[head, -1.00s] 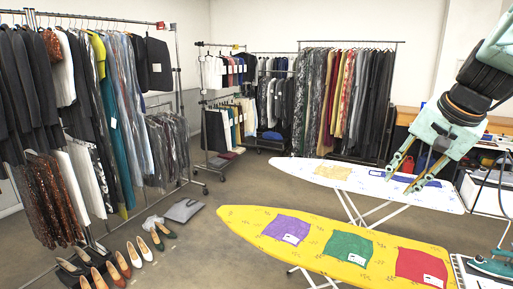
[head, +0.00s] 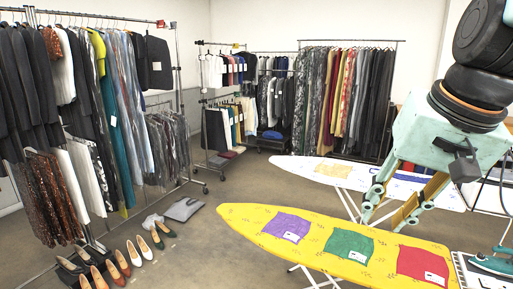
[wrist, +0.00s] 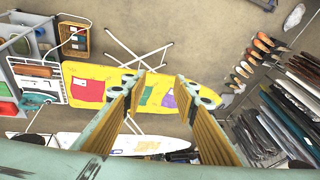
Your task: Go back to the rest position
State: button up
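On that board lie a purple cloth (head: 286,227), a green cloth (head: 349,245) and a red cloth (head: 418,264), each flat with a pale tag. The gripper touches none of them that I can see.
A white ironing board (head: 312,170) stands behind the yellow one. Garment racks line the left and back, with dark clothes (head: 372,100). Shoes (head: 122,261) stand on the floor at lower left. A teal iron (head: 492,265) is at the right edge. The middle floor (head: 235,185) is clear.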

jog(key=s+a+f+n, duration=0.2)
jog(key=s, duration=0.7)
jog(key=s+a+f+n+b, duration=0.1)
jog(key=s+f+n, duration=0.1)
jog(key=s, duration=0.6)
jog(key=shift+s+a+h, duration=0.35)
jog(key=shift+h, duration=0.05)
jog(key=shift+f, duration=0.1)
